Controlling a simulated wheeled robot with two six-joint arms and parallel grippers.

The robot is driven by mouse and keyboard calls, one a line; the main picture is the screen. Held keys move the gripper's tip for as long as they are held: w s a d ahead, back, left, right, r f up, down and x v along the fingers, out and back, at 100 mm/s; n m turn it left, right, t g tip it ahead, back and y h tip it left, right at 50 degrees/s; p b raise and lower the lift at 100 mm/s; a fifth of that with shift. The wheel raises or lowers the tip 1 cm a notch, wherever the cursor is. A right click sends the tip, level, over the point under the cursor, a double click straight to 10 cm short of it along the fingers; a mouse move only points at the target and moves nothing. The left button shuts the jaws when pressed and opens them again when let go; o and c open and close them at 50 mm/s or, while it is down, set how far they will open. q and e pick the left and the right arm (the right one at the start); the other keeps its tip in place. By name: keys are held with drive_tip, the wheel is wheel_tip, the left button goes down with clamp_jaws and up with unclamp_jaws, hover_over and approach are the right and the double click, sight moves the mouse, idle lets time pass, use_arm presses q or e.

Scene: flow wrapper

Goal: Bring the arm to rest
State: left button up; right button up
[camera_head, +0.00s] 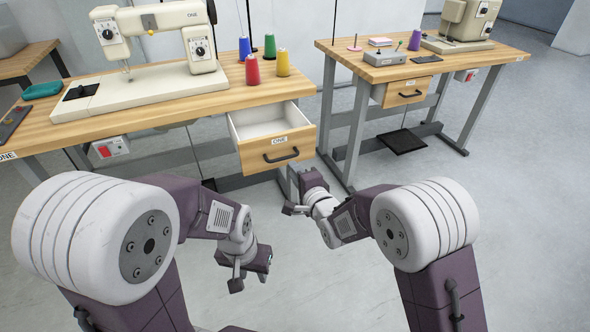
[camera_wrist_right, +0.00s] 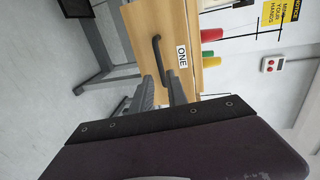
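My left gripper (camera_head: 250,281) hangs low over the floor, below and in front of the open drawer (camera_head: 275,155). Its fingers are apart with nothing between them. My right gripper (camera_head: 291,190) is in front of the drawer, a little below its front, near the gap between the two tables. In the right wrist view my right gripper (camera_wrist_right: 162,92) shows its two fingers apart, with nothing held. The drawer handle (camera_wrist_right: 158,58) shows beyond the fingertips there, apart from them as far as I can tell. The drawer is pulled out and looks empty inside.
The left table (camera_head: 190,108) bears a cream sewing machine (camera_head: 150,92) and several thread cones, including a red one (camera_head: 252,70). The right table (camera_head: 470,62) has a closed drawer (camera_head: 404,93) and another machine (camera_head: 468,20). Floor at the right is clear.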

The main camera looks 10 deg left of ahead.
idle(0.3)
drive_tip(key=w+d+r+m+t+h, duration=0.15)
drive_tip(key=d+r, duration=0.25)
drive_tip(key=d, duration=0.4)
drive_tip(key=w+d+r+m+t+h, duration=0.1)
drive_tip(key=w+d+r+m+h, duration=0.15)
drive_tip(key=d, duration=0.45)
drive_tip(key=s+d+f+n+g+h, duration=0.2)
drive_tip(key=s+d, duration=0.1)
drive_tip(key=d, duration=0.5)
drive_tip(key=s+d+f+n+g+h, duration=0.25)
drive_tip(key=s+d+f+g, duration=0.25)
drive_tip(key=s+d+f, duration=0.3)
drive_tip(key=s+f+n+g, duration=0.4)
drive_tip(key=s+n, duration=0.1)
drive_tip(key=s, duration=0.4)
drive_tip(key=s+f+n+g, duration=0.3)
drive_tip(key=s+f+n, duration=0.15)
drive_tip(key=s, duration=0.45)
wheel_tip(320, 180, up, 37)
drive_tip(key=n+p, duration=0.1)
drive_tip(key=p, duration=3.5)
drive_tip(key=shift+s+a+r+p, duration=0.15)
drive_tip(key=shift+a+p, duration=0.2)
